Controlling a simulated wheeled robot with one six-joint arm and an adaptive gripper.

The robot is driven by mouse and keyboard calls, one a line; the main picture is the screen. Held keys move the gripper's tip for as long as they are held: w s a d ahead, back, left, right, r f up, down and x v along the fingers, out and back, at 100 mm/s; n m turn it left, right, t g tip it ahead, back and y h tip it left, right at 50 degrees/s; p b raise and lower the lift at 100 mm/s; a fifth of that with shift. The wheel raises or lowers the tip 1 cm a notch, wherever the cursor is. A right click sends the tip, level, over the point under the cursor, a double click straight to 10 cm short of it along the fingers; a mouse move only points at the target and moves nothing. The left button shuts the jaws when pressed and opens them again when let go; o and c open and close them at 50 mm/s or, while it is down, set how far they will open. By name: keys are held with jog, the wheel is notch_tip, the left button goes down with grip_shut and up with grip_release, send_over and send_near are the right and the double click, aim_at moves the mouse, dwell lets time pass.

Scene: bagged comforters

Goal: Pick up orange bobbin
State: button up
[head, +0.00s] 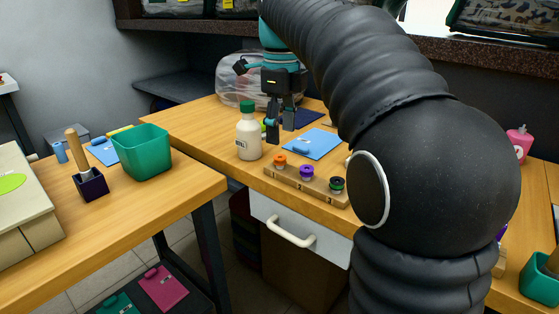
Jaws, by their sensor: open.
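The orange bobbin (280,160) sits at the left end of a wooden holder (324,192) near the table's front edge. A purple bobbin (306,172) is in the middle of the holder, and a dark bobbin with green (337,184) is at its right end. My gripper (272,134) points down, open, behind the holder and beside the white bottle. It is apart from the orange bobbin.
A white bottle with a green cap (249,138) stands just left of the holder. A blue card (311,144) lies behind the holder. A clear bag (243,80) is farther back. A green bin (142,152) stands on the left table. My large black arm covers the right middle.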

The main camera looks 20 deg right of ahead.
aim_at(281, 159)
jog(key=shift+w+f+b, duration=0.2)
jog(key=shift+f, duration=1.35)
jog(key=shift+w+f+b, duration=0.15)
jog(key=shift+f+b, duration=0.05)
jog(key=shift+f, duration=1.3)
jog(key=c, duration=0.9)
